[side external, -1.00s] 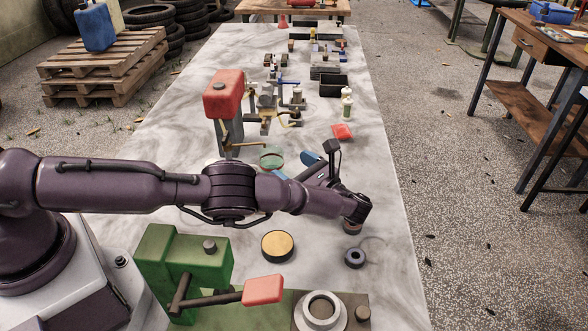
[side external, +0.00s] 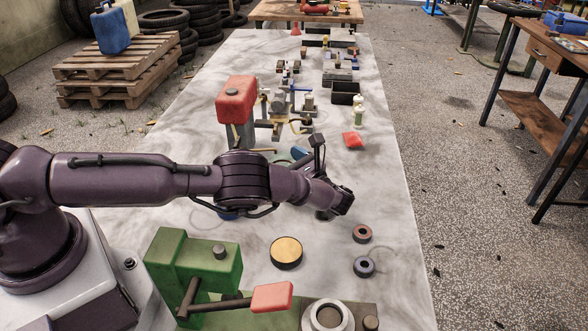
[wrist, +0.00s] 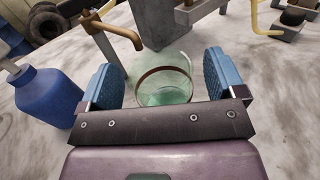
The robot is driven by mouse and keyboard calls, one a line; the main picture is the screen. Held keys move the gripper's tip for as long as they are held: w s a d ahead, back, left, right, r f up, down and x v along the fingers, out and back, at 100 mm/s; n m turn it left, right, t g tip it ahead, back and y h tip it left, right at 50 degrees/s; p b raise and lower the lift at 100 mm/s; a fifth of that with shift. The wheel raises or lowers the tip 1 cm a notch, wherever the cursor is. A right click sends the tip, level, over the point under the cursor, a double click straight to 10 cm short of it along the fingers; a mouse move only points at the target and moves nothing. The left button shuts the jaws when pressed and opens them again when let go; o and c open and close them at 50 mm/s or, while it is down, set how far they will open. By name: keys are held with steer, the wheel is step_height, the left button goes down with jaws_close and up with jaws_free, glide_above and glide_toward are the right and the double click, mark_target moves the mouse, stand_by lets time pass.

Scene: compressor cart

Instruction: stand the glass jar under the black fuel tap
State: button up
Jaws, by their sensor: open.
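The glass jar (wrist: 163,90) is clear and greenish with a brown rim. In the wrist view it stands on the bench between the blue pads of my gripper (wrist: 160,72). The pads are open on either side, with visible gaps between them and the jar. In the side view one blue pad of my gripper (side external: 299,153) shows beyond my arm, which hides most of the jar. A brown pipe tap (wrist: 122,32) is at the upper left in the wrist view, and a yellow pipe (wrist: 270,22) at the upper right. I cannot tell which fitting is the black fuel tap.
A blue bottle (wrist: 48,97) stands just left of my gripper. A grey post (wrist: 165,22) rises beyond the jar, below a red tank (side external: 236,98). Green machinery (side external: 195,265), a gold-topped round tin (side external: 286,252) and two rings (side external: 363,266) are nearer.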

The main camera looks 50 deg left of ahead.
steer(key=shift+a, duration=0.35)
steer(key=c, duration=1.1)
steer(key=o, duration=1.1)
steer(key=shift+w+d, duration=0.15)
steer(key=shift+d, duration=1.85)
steer(key=shift+w+d, duration=0.15)
steer(key=shift+d, duration=1.85)
